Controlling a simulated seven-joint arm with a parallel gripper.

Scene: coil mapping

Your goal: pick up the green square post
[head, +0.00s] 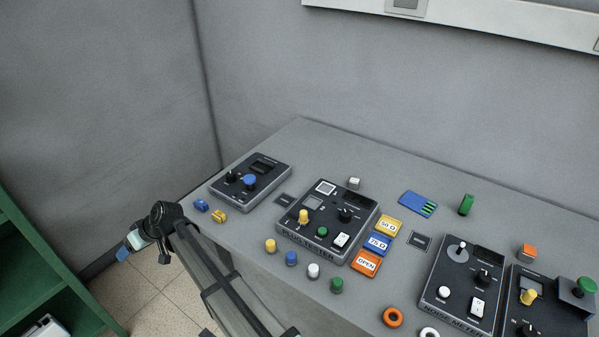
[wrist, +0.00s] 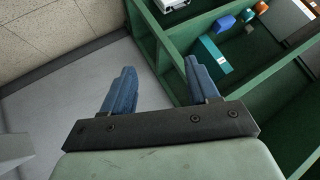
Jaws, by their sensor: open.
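A short round green peg (head: 337,285) stands in the front row. My gripper (head: 130,246) is off the table's left end, far from both. In the wrist view my gripper (wrist: 160,80) has its two blue fingers wide apart with nothing between them. No green post shows in the wrist view.
Dark instrument boxes (head: 328,219) with knobs stand on the table (head: 311,141), among labelled tiles (head: 379,243), pegs and rings. An orange-topped block (head: 526,251) is at the right. A green shelf unit (wrist: 176,67) with small boxes stands beside my gripper over the floor.

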